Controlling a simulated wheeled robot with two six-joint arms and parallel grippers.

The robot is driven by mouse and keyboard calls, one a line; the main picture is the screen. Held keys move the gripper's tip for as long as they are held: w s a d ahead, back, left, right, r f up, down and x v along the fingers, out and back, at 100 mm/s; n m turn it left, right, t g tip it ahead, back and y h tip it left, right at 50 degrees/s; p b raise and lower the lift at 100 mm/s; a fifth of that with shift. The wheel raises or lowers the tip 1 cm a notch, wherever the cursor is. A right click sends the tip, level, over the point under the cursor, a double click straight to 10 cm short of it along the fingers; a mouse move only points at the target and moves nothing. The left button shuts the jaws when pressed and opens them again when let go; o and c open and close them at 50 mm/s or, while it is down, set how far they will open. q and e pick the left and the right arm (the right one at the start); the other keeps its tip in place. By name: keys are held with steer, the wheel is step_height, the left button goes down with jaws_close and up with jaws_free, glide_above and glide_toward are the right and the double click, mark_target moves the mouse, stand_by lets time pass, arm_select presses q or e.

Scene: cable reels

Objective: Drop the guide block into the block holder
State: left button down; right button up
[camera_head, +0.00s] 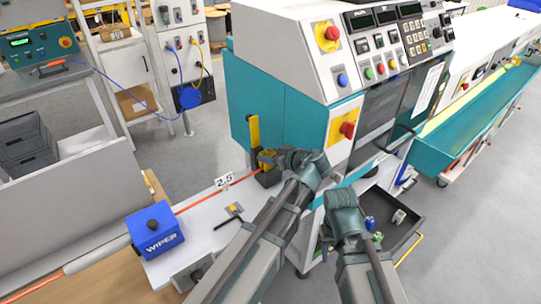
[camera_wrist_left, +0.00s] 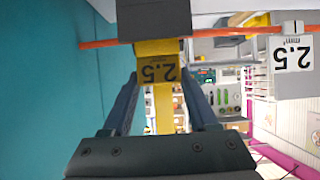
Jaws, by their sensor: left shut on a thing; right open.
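The guide block (camera_wrist_left: 157,68) is yellow and marked 2.5. In the left wrist view it is between the fingers of my left gripper (camera_wrist_left: 162,82), which is shut on it. Its end meets a dark grey block, seemingly the block holder (camera_wrist_left: 150,20), at the top of that view; I cannot tell how far it is inside. In the head view my left gripper (camera_head: 268,158) is beside a yellow upright (camera_head: 254,132) and over the dark base (camera_head: 267,179), hiding most of the guide block. My right gripper (camera_head: 348,222) is open and apart, further right.
An orange cable (camera_head: 195,203) runs along the white bench to the holder, past a white 2.5 tag (camera_head: 224,182). A blue WIPER box (camera_head: 155,230) stands left. The teal and white machine (camera_head: 280,105) rises close behind the holder. A dark tray (camera_head: 405,238) lies right of my right gripper.

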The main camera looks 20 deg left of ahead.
arm_select(q)
steer(key=shift+f+b, duration=0.85)
steer(key=shift+f, duration=0.05)
steer(key=shift+c, duration=0.5)
jaws_free()
steer(key=shift+r, duration=0.1)
arm_select(e)
steer(key=shift+f, duration=0.8)
